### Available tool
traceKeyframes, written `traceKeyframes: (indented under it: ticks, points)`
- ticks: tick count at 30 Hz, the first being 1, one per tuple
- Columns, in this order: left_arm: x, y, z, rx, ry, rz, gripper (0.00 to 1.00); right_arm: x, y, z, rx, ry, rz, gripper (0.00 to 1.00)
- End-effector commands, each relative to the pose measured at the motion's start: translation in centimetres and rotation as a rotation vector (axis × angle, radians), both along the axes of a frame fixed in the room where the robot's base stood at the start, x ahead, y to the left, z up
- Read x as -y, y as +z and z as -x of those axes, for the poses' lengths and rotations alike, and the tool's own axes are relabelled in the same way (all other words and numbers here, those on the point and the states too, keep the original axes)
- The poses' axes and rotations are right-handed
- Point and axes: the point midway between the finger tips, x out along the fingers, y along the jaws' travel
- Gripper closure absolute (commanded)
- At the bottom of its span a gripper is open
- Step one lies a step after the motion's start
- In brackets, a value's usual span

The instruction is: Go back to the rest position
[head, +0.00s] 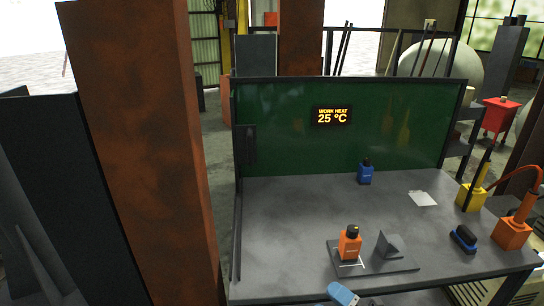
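Neither my left nor my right gripper shows in the head view. An orange bottle with a dark cap (349,245) stands upright on a dark flat plate (400,266) near the front of the grey workbench (285,215). A grey angular part (390,246) stands on the same plate, to the right of the bottle. A blue bottle with a dark cap (365,174) stands upright at the back of the bench. A light-blue item (342,294) shows at the front edge, partly cut off by the frame; I cannot tell what it is.
A green back panel (280,125) with a "25 °C" display (332,116) rises behind the bench. A rusty column (145,150) stands left. A white sheet (422,199), dark-blue item (463,239), yellow block (470,197) and orange block (512,235) are on the right. The bench's left side is clear.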

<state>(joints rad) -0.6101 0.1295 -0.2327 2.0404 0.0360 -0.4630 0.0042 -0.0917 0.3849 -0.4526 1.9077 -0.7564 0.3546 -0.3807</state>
Motion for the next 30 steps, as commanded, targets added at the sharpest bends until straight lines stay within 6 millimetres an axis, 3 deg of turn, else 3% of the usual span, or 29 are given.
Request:
traceKeyframes:
  ticks: [3, 9, 17, 18, 30]
  points:
    - [0.0, -0.1, 0.1, -0.002, -0.002, -0.002, 0.15, 2.8, -4.3, 1.9, -0.423, -0.217, -0.312, 0.11]
    - [0.1, 0.0, 0.1, -0.001, 0.0, 0.001, 0.15, 6.0, -11.9, 7.2, -0.974, -0.482, -0.688, 0.11]
    - [0.3, 0.2, -0.2, 0.003, 0.005, 0.009, 0.15, 7.0, -18.5, 15.9, -1.49, -0.714, -1.018, 0.11]
    - [0.4, 2.1, -0.3, 0.001, 0.006, 0.009, 0.15, 7.1, -16.2, 15.2, -1.464, -0.701, -1.004, 0.11]
    - [-0.3, 11.0, 0.0, 0.035, -0.006, -0.024, 0.15, 7.6, -7.4, 15.5, -1.421, -0.695, -0.966, 0.11]
